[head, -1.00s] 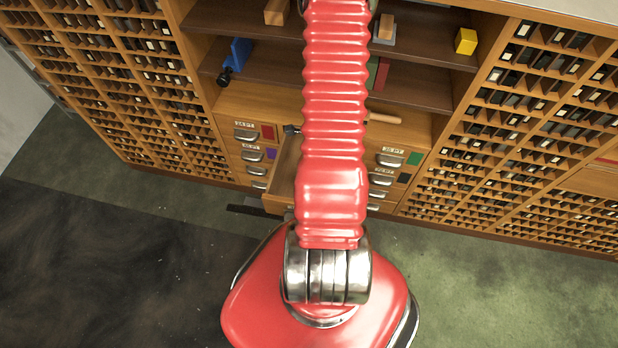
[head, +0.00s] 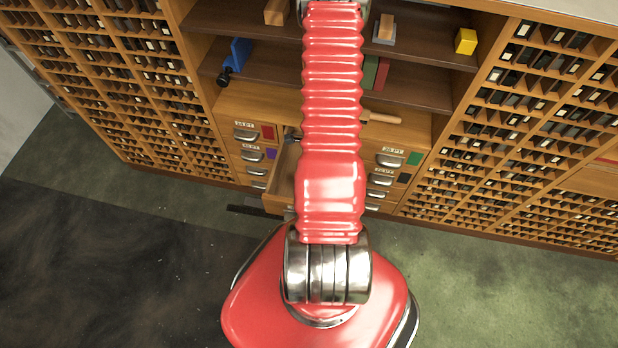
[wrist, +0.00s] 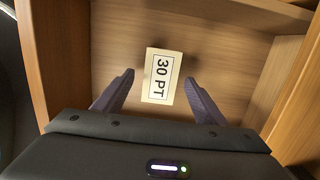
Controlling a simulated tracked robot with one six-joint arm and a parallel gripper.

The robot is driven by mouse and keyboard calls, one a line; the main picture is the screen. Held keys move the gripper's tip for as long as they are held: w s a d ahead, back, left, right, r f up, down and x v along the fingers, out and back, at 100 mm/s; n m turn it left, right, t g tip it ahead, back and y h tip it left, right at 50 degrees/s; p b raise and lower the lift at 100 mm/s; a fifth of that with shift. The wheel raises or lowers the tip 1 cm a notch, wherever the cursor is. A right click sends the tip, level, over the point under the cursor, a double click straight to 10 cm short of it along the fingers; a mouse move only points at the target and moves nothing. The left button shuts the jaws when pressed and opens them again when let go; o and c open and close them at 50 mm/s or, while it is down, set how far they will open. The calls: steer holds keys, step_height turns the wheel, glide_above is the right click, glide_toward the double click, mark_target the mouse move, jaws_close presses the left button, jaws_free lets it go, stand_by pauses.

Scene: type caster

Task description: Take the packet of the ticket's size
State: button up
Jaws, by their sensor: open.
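A cream packet (wrist: 162,75) printed "30 PT" lies in an open wooden drawer (wrist: 110,35), on its floor. My gripper (wrist: 160,78) is open. Its two dark fingers stand on either side of the packet's near part, with a gap on each side. In the head view the open drawer (head: 283,178) shows left of my arm, in the cabinet's middle bank. My arm hides much of it, and the packet does not show there. I cannot make out a ticket.
The drawer's walls stand close on the left and right of my gripper. Closed labelled drawers with red (head: 267,132) and green (head: 414,158) patches flank it. Shelves above hold a blue object (head: 235,58) and a yellow block (head: 466,41). A wooden handle (head: 382,117) lies on the ledge.

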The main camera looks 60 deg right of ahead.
steer(key=shift+f, duration=0.5)
stand_by(0.3)
jaws_close()
stand_by(0.7)
